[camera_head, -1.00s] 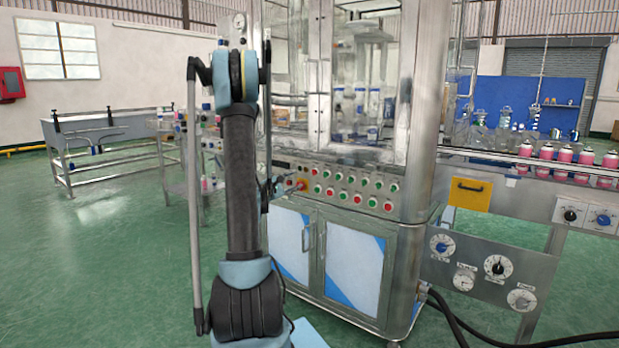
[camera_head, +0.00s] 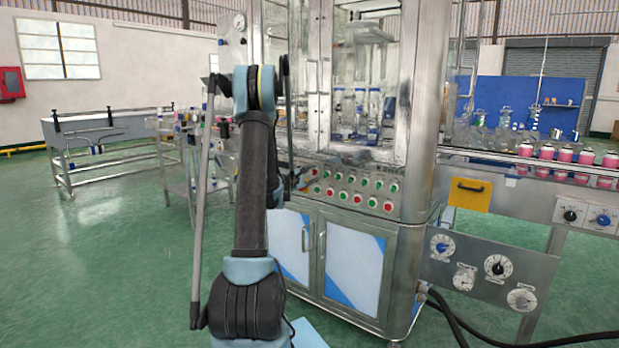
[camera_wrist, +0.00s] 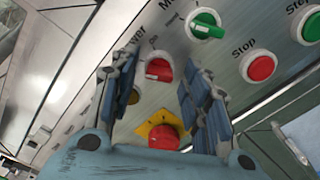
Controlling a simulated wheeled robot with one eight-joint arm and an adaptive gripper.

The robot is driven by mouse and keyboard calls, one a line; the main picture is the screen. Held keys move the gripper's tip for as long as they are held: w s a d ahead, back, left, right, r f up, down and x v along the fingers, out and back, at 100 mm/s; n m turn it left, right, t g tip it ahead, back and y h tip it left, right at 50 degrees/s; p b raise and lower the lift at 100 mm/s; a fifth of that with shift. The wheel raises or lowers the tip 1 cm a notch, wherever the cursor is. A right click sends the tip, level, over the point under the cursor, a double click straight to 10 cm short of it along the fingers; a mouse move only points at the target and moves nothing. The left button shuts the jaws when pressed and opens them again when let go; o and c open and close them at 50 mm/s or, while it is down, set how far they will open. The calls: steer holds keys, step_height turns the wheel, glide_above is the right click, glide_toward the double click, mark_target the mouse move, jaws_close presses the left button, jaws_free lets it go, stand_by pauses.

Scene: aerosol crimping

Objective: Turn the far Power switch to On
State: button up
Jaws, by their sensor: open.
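The red rotary switch (camera_wrist: 158,70) sits on the metal control panel in the wrist view, beside lettering ending in "wer" that is partly hidden by my left finger. An "On" mark appears near it. I cannot tell for certain which position its handle is in. My gripper (camera_wrist: 157,64) is open, its two blue-grey fingers either side of the switch in the picture; contact is not visible. In the head view my arm hides most of the gripper, in front of the left part of the button panel (camera_head: 350,190).
A red mushroom button (camera_wrist: 163,137) on a yellow plate lies below the switch, between the fingers. A green rotary switch (camera_wrist: 207,24), a red Stop button (camera_wrist: 258,66) and a green button (camera_wrist: 309,28) are to the right. Cabinet doors (camera_head: 353,265) stand below the panel.

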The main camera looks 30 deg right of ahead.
jaws_close()
steer(key=shift+m, duration=0.3)
steer(key=m, duration=1.1)
stand_by(0.4)
steer(key=shift+w, duration=0.1)
stand_by(0.4)
steer(key=shift+c, duration=0.4)
jaws_free()
steer(key=shift+a, duration=0.1)
